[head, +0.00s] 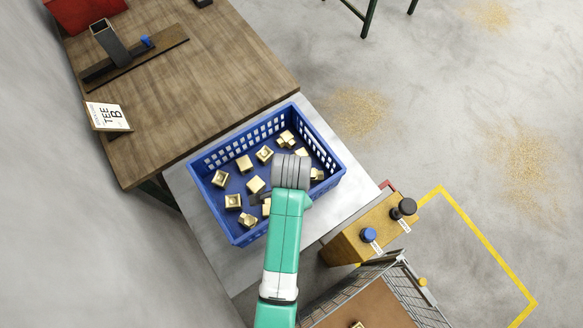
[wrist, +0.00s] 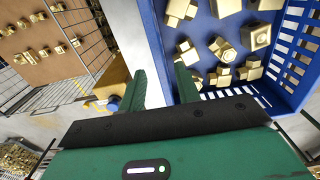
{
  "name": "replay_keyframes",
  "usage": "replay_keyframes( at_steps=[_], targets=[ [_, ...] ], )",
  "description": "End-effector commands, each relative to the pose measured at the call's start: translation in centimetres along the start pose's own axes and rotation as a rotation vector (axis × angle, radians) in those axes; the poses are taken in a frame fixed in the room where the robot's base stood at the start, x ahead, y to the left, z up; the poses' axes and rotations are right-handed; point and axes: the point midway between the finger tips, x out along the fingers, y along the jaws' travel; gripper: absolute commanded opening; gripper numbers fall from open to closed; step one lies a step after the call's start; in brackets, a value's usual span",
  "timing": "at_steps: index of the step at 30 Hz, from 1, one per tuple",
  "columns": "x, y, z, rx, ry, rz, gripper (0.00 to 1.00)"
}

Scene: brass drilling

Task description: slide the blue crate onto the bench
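The blue crate (head: 335,180) stands on a grey metal surface (head: 250,268) beside the wooden bench (head: 215,75). Its bench-side wall is close to the bench edge, and a grey strip shows between them at the left. Several brass fittings (head: 245,164) lie in the crate. In the wrist view, my gripper (wrist: 160,76) has its two green fingers apart. The crate's wall (wrist: 156,45) runs between them, one finger on the inner side and one outside. A gap shows beside the left finger; contact is unclear. In the head view my arm hides the fingers.
A sign (head: 107,116) stands at the bench's near left corner. A dark fixture (head: 135,60) and a red box (head: 85,12) are farther back. A yellow box (head: 370,228) with knobs and a wire-sided bin (head: 400,295) stand at lower right. The bench's right half is clear.

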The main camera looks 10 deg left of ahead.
Motion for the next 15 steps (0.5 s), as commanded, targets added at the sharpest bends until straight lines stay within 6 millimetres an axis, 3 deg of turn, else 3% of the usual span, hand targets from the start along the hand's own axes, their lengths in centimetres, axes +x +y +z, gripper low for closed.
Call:
replay_keyframes(
  at_steps=[5, 15],
  targets=[
    [0.5, 0.0, 0.0, -0.001, 0.000, 0.000, 0.33],
    [5.8, 0.0, 0.0, -0.001, 0.001, -0.001, 0.33]
  ],
)
